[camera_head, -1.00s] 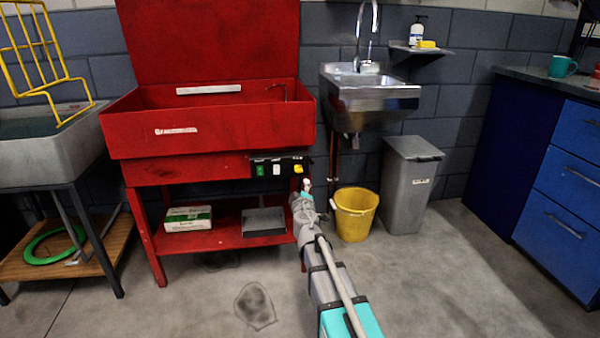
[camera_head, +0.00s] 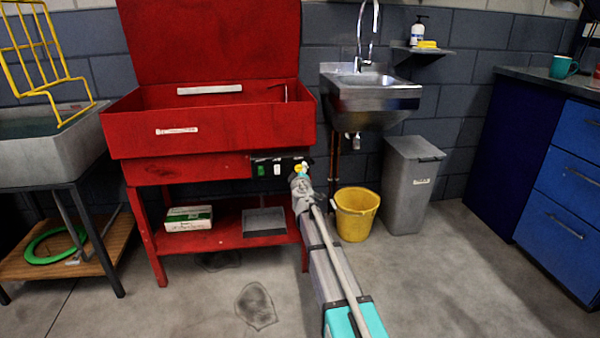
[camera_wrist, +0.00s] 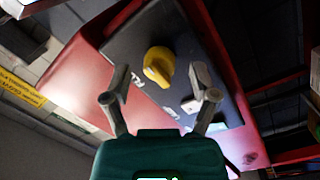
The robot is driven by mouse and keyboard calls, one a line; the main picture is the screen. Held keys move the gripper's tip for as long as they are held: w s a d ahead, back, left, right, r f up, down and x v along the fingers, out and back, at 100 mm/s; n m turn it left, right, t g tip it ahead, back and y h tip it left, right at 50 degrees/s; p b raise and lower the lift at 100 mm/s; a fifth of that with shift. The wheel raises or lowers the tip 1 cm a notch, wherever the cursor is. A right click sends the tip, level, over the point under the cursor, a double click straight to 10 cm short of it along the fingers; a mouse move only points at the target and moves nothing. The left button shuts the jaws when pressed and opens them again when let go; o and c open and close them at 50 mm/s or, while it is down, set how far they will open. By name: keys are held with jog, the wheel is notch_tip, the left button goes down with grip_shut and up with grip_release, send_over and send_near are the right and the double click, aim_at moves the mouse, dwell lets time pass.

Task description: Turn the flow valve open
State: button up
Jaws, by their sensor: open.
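The flow valve is a yellow knob (camera_wrist: 158,66) on a dark control panel (camera_wrist: 125,48), on the front of a red parts washer. In the head view its yellow (camera_head: 298,167) shows at the panel's right end, partly hidden by my gripper (camera_head: 303,174). In the wrist view my gripper (camera_wrist: 160,84) is open and empty, with one finger to each side of the knob's line. The knob shows just beyond and between the fingertips; I cannot tell whether they touch it.
A white switch (camera_wrist: 190,105) sits on the panel near the right finger, and a green switch (camera_head: 261,171) farther left. The red washer (camera_head: 210,138) has a lower shelf. A yellow bucket (camera_head: 356,214) and grey bin (camera_head: 409,185) stand right of my arm. Floor in front is clear.

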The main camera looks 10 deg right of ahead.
jog(key=shift+w, duration=0.3)
grip_shut()
dwell(0.3)
jog(key=shift+d+n, duration=0.1)
jog(key=shift+n, duration=0.8)
